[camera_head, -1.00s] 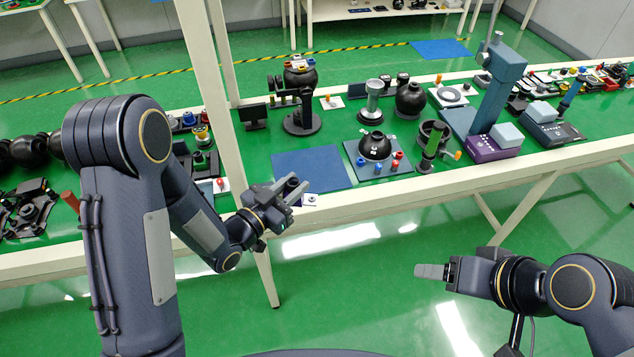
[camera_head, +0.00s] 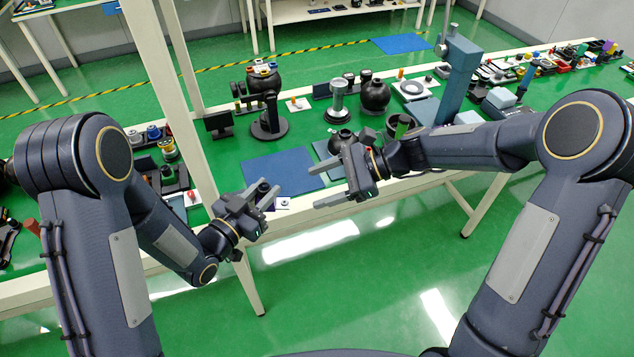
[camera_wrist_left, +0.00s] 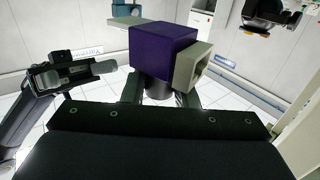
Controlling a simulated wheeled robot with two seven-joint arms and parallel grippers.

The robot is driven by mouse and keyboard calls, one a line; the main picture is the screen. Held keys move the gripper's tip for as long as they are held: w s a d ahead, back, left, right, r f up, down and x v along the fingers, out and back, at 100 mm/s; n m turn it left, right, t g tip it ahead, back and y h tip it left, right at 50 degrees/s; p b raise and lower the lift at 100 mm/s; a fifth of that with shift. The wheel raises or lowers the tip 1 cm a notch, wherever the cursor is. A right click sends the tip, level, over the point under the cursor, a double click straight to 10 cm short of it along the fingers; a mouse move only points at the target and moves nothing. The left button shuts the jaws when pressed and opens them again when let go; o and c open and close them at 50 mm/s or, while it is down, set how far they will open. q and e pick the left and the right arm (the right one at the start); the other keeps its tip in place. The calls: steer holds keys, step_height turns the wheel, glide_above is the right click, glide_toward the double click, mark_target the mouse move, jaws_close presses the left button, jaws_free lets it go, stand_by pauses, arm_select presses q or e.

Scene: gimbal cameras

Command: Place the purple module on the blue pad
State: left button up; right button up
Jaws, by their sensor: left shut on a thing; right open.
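The purple module (camera_wrist_left: 162,50) is held in my left gripper, seen close up in the left wrist view. It is a dark purple block with a grey hollow piece on its right side and a dark round part below. My left gripper (camera_head: 268,196) is shut on it, in front of the table's near edge; the module is hard to make out in the head view. The blue pad (camera_head: 285,172) lies flat and bare on the green table just beyond. My right gripper (camera_head: 318,186) is open and empty, facing the left one from the right, and partly covers the view of the table.
A black stand (camera_head: 270,120) is behind the pad. A white post (camera_head: 175,70) rises to its left. Another blue mat (camera_head: 400,45) lies on the floor.

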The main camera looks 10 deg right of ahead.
steer(key=shift+m+y, duration=0.4)
steer(key=shift+m, duration=0.5)
steer(key=x, duration=0.4)
steer(key=w+x, duration=0.1)
steer(key=x, duration=0.4)
steer(key=f+x, duration=0.1)
steer(key=x, duration=0.4)
steer(key=shift+w+d+f, duration=0.15)
steer(key=shift+w+d, duration=0.15)
steer(key=shift+w, duration=0.1)
steer(key=shift+c, duration=0.4)
steer(key=c, duration=1)
arm_select(q)
steer(key=o, duration=1.1)
arm_select(e)
steer(key=shift+c, duration=0.2)
arm_select(q)
steer(key=shift+s, duration=0.1)
